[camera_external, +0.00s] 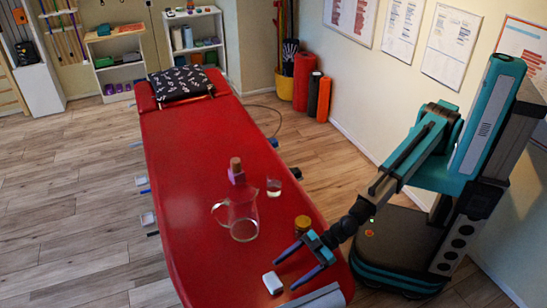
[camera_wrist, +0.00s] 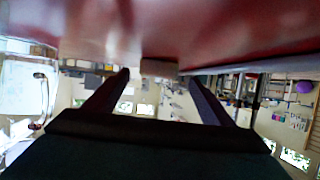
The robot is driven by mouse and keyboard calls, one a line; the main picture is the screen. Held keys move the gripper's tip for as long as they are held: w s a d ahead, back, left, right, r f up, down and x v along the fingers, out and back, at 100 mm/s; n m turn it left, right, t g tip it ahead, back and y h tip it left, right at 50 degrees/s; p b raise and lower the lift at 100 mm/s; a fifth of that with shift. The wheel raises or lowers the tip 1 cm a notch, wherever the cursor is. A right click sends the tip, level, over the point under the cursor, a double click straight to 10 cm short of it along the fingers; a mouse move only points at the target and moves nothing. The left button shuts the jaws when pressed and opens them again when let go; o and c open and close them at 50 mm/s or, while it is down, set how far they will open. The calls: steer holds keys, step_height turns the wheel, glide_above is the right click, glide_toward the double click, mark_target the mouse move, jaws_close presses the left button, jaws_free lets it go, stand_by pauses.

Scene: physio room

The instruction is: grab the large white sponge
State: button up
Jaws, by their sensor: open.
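The white sponge (camera_external: 272,283) is a small pale block lying on the red treatment table (camera_external: 190,200), near its front end in the external view. My gripper (camera_external: 286,275) is low over the table, just to the right of the sponge. Its two fingers are spread and point towards the sponge, with nothing held. In the wrist view, my open gripper (camera_wrist: 158,80) has a small dull brownish block between and beyond its fingertips. It seems to be the sponge in shade, but I cannot tell for sure.
An amber jar (camera_external: 302,225) stands close behind my gripper. A grey-white item (camera_external: 318,298) lies at the front edge. The table left of the sponge is clear.

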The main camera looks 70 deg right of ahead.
mark_target(278, 278)
steer(key=shift+p+x, duration=0.8)
steer(key=shift+x, duration=1.7)
steer(key=c, duration=1.1)
steer(key=shift+c, duration=0.2)
steer(key=shift+r, duration=0.15)
